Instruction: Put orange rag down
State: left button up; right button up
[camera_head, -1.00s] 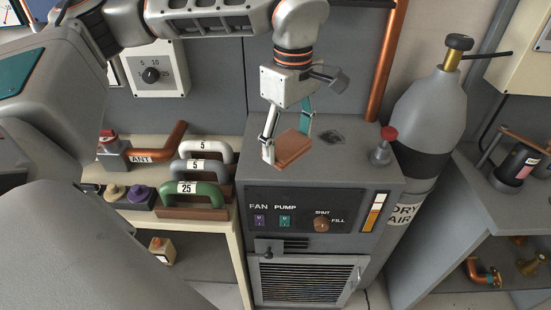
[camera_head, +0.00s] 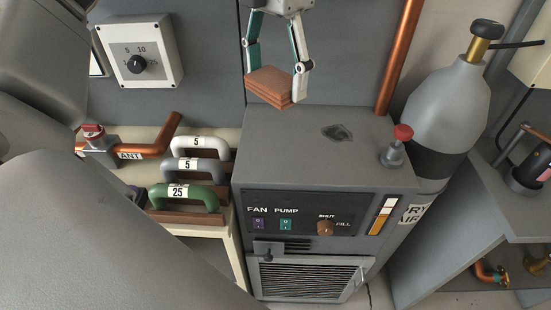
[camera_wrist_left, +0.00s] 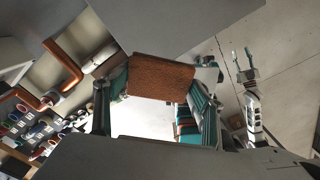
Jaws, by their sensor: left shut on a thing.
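The orange rag (camera_head: 268,86), a folded brown-orange block, is between the fingers of my left gripper (camera_head: 273,90). The gripper is shut on it and holds it raised, in the picture at the back left edge of the dryer cabinet's grey top (camera_head: 290,142). The left wrist view shows the rag's textured face (camera_wrist_left: 161,76) between the two teal-sided fingers. My right gripper (camera_wrist_left: 245,62) shows small at the right of the left wrist view, its fingers apart and nothing between them.
A grey gas bottle (camera_head: 436,105) and a copper pipe (camera_head: 398,55) stand beside and behind. The cabinet top's front is clear.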

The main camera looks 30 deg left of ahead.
pick_arm(q)
jog(key=b, duration=0.1)
send_over(275, 167)
notch_tip(275, 167, down, 14)
jog(key=shift+f, duration=2.7)
jog(key=shift+f+b, duration=0.1)
jog(key=shift+b, duration=0.2)
jog(key=o, duration=0.9)
jog(key=shift+o, duration=0.2)
